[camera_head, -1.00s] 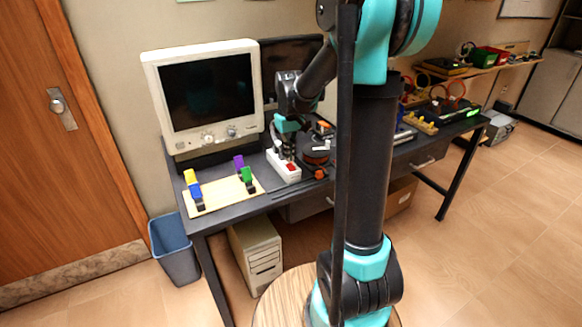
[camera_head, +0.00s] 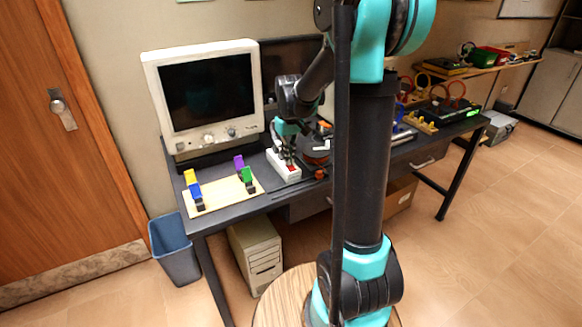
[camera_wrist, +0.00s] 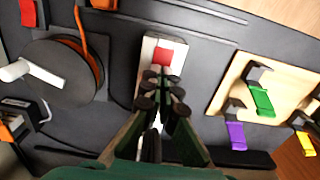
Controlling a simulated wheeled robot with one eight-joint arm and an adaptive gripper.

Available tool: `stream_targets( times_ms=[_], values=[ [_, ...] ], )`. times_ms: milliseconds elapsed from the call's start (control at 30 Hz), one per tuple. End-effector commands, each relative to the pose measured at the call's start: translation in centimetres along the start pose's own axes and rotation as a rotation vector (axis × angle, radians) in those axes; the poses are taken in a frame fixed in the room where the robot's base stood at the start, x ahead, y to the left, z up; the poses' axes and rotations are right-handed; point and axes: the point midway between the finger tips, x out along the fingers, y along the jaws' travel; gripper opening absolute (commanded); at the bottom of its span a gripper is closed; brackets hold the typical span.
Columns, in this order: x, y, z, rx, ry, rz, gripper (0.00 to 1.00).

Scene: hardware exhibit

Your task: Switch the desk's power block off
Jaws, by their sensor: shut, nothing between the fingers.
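The power block (camera_head: 284,167) is a white strip with a red switch (camera_head: 292,168) at its front end, lying on the dark desk (camera_head: 262,202). In the wrist view the white block (camera_wrist: 150,48) lies straight ahead, and its red switch (camera_wrist: 164,57) shows just beyond the fingertips. My gripper (camera_wrist: 162,80) is shut and empty, pointing down over the block close to the switch. It also shows over the block in the head view (camera_head: 287,156). Whether the fingertips touch the switch or block I cannot tell. The rest of the block is hidden under the fingers.
A board (camera_head: 222,195) with coloured clips lies left of the block. A monitor (camera_head: 205,95) stands behind it. A round dark reel (camera_wrist: 62,70) with an orange cable sits close on the block's other side. My arm column hides part of the desk.

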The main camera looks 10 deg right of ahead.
Motion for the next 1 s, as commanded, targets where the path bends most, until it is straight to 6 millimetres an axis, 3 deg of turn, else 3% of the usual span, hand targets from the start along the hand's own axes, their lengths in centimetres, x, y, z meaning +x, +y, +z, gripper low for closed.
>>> stream_targets(
  times_ms=[667, 1000],
  values=[
    [0.8, 0.0, 0.0, 0.0, 0.0, 0.0, 0.0],
    [-1.3, 0.0, 0.0, 0.0, 0.0, 0.0, 0.0]
  ],
)
